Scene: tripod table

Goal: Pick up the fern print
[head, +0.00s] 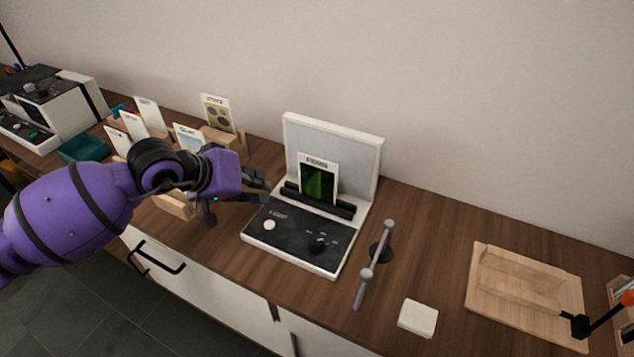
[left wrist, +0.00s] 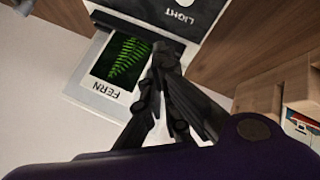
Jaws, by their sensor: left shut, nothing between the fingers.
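The fern print (head: 318,182) is a white card with a dark green picture. It stands upright in the black slot of a white light box (head: 375,165) with a raised back panel. The left wrist view shows the print (left wrist: 118,62) with its "FERN" label and fern leaf. My left gripper (head: 266,191) is shut and empty, just left of the light box and apart from the print. In the left wrist view its fingertips (left wrist: 165,52) appear beside the print's edge, overlapping the light box behind. My right gripper is not in view.
Several other cards stand in wooden holders (head: 222,133) behind and around my left arm. A grey metal stand (head: 375,265) is right of the light box, with a white block (head: 418,318) and a wooden tray (head: 490,290) further right. A teal bin (head: 84,148) is far left.

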